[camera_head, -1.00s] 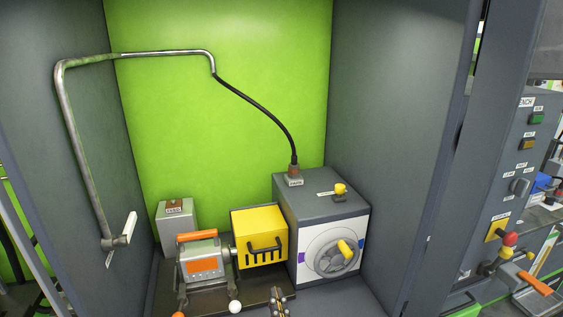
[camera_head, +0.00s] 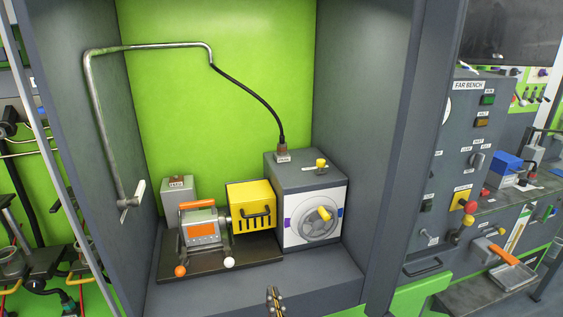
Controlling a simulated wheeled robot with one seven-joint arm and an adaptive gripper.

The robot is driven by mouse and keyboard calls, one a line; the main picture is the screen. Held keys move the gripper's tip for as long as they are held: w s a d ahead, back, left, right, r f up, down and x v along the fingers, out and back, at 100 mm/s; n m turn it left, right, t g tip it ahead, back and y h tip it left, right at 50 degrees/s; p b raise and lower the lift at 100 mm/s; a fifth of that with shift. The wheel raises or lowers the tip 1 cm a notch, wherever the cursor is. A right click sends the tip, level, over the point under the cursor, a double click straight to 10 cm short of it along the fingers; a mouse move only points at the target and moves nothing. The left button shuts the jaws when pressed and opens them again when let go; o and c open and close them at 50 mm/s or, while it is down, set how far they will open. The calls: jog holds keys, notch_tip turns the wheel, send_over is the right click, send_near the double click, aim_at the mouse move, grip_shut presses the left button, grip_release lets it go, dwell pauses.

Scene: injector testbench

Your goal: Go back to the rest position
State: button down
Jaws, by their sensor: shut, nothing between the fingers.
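My gripper (camera_head: 275,301) shows only in part at the bottom edge of the head view, as a small dark and brass-coloured tip. It looks shut and holds nothing I can see. It appears in front of the lower ledge of the test cabinet (camera_head: 325,285), apart from the devices inside. The rest of my arm is out of view.
In the cabinet stand an orange-handled device (camera_head: 202,233), a yellow box (camera_head: 251,206), a grey box (camera_head: 178,203) and a dial unit (camera_head: 313,215) with a black cable (camera_head: 250,98). Side walls (camera_head: 366,130) flank them. A control panel (camera_head: 455,170) stands right.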

notch_tip(320, 180, down, 14)
jog(key=s+a+n+g, duration=0.1)
jog(key=a+g, duration=0.2)
jog(key=g, duration=0.4)
jog(key=s+d+f+g+h, duration=0.1)
jog(key=s+d+g+h, duration=0.15)
jog(key=s+g, duration=0.35)
jog(key=s+d+r+m+h+p, duration=0.1)
jog(key=s+d+r+p, duration=0.1)
jog(key=d+r, duration=0.5)
jog(key=s+d+r+m+g+h+p, duration=0.1)
jog(key=s+d+r, duration=0.4)
jog(key=r, duration=0.5)
jog(key=s+d+r+m+h+p, duration=0.1)
jog(key=s+d+r+m+p, duration=0.1)
jog(key=d+r, duration=0.7)
jog(key=shift+s+d+g+p, duration=0.15)
jog(key=shift+s+g+p, duration=0.35)
jog(key=shift+s, duration=0.55)
jog(key=c, duration=2.6)
grip_release()
jog(key=shift+r, duration=0.1)
